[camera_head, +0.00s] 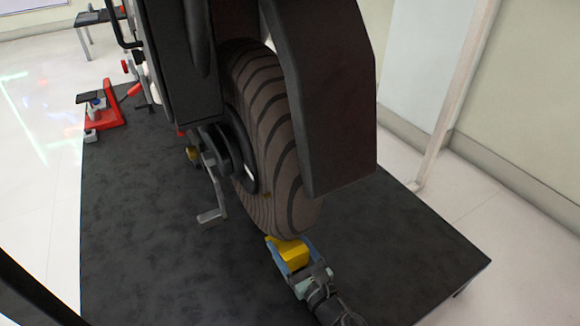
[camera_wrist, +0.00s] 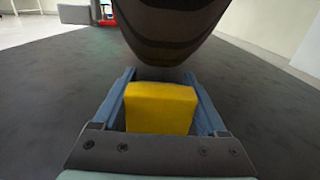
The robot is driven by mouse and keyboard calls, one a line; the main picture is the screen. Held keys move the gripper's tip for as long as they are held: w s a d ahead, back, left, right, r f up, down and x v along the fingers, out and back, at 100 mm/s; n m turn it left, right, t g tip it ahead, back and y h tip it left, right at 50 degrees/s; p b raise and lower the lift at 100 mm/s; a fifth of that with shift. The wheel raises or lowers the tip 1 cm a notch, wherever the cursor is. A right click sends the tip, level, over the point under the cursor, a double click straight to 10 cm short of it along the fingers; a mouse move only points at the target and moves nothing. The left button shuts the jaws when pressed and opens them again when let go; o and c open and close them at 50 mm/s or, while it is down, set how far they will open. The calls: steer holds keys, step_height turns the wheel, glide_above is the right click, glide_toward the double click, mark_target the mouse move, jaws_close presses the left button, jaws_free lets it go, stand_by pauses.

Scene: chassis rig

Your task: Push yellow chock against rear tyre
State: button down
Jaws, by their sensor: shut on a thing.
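The yellow chock (camera_head: 293,255) is at the foot of the rear tyre (camera_head: 272,150) on the dark platform. My gripper (camera_head: 288,247) is shut on the chock, with one blue finger on each side of it. The wrist view shows the yellow chock (camera_wrist: 160,107) between the two fingers of my gripper (camera_wrist: 160,82). The tyre (camera_wrist: 172,30) rises just beyond it in that view. The far side of the chock is hidden, so I cannot tell whether it touches the tyre.
A dark fender (camera_head: 325,95) hangs over the tyre's right side. A grey pedal-like lever (camera_head: 214,195) sticks out to the left. A red stand (camera_head: 103,110) is at the platform's far left. The dark platform (camera_head: 150,250) is clear at left and right.

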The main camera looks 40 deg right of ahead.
mark_target(298, 258)
steer(key=shift+x, duration=2.7)
jaws_free()
steer(key=shift+r, duration=0.1)
steer(key=p+v, duration=0.6)
steer(key=v, duration=0.7)
steer(key=shift+s, duration=0.15)
steer(key=shift+r+p+v, duration=0.2)
steer(key=shift+p+v, duration=0.2)
steer(key=shift+v, duration=2)
steer(key=shift+r+p+v, duration=0.2)
steer(key=shift+p+v, duration=0.15)
steer(key=shift+v, duration=2.1)
